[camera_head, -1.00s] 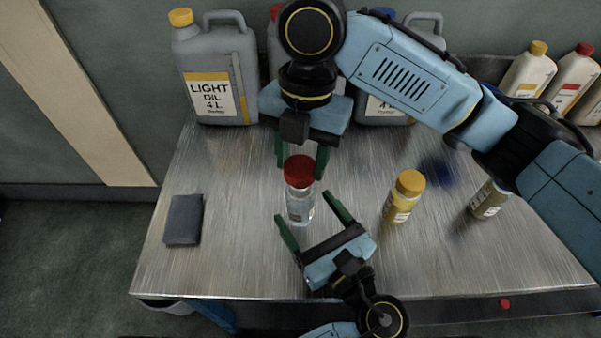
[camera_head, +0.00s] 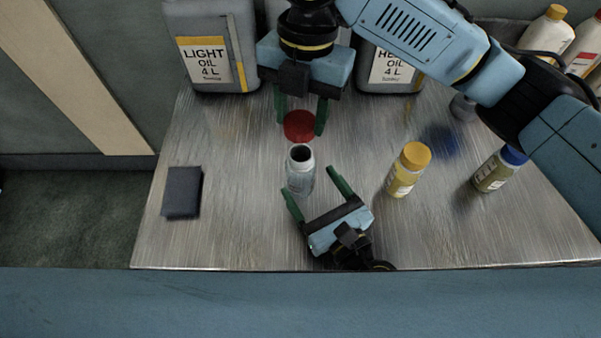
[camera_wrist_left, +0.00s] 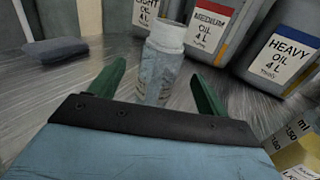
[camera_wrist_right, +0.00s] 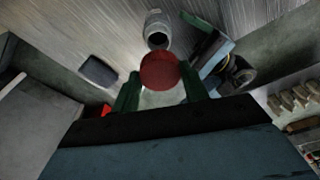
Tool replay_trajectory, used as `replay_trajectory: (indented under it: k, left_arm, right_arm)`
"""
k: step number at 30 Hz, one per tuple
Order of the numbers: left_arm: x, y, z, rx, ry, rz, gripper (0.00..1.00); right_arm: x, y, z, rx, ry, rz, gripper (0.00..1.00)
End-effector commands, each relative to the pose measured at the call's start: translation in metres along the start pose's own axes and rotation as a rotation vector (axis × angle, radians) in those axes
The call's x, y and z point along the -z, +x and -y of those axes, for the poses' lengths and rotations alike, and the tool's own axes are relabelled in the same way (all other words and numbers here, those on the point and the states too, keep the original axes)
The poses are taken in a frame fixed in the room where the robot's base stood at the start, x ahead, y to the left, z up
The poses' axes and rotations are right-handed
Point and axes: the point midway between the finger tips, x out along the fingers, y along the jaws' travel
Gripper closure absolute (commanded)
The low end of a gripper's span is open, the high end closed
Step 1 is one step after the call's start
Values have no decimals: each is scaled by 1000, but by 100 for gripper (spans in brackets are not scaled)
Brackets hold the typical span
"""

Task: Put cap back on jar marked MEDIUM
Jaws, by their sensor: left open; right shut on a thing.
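The open clear jar (camera_head: 300,172) stands upright on the metal table, its dark mouth showing. Its label is not legible. The red cap (camera_head: 299,126) is off the jar, and appears just behind its mouth in the head view. My right gripper (camera_head: 300,122) is shut on the cap, which also shows between its fingers in the right wrist view (camera_wrist_right: 160,71), with the jar (camera_wrist_right: 157,30) apart from it. My left gripper (camera_head: 310,184) is open, with its fingers pointing at the jar. In the left wrist view the jar (camera_wrist_left: 160,68) stands between and beyond the fingers, not gripped.
A yellow-capped jar (camera_head: 408,170) and a blue-capped jar (camera_head: 497,170) stand to the right. A dark block (camera_head: 182,192) lies at left. Large oil cans stand behind, including LIGHT (camera_head: 213,45), MEDIUM (camera_wrist_left: 208,25) and HEAVY (camera_wrist_left: 284,58). White bottles (camera_head: 547,35) stand at back right.

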Motion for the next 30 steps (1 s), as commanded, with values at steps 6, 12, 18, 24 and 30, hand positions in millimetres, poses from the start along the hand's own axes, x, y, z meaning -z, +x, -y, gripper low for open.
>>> replay_trajectory:
  k: [6, 12, 18, 24, 30]
  left_arm:
    - [26, 16, 0, -2, -2, 5, 23]
    - [26, 51, 0, -1, -1, 3, 23]
    - [26, 70, 0, 0, 0, 1, 23]
    - [26, 76, 0, 0, -1, 0, 23]
    - [26, 75, 0, 0, 0, 0, 24]
  right_arm:
    - [0, 0, 0, 0, 0, 0, 76]
    - [0, 0, 0, 0, 0, 0, 76]
    - [0, 0, 0, 0, 0, 0, 76]
    - [0, 0, 0, 0, 0, 0, 76]
    - [0, 0, 0, 0, 0, 0, 76]
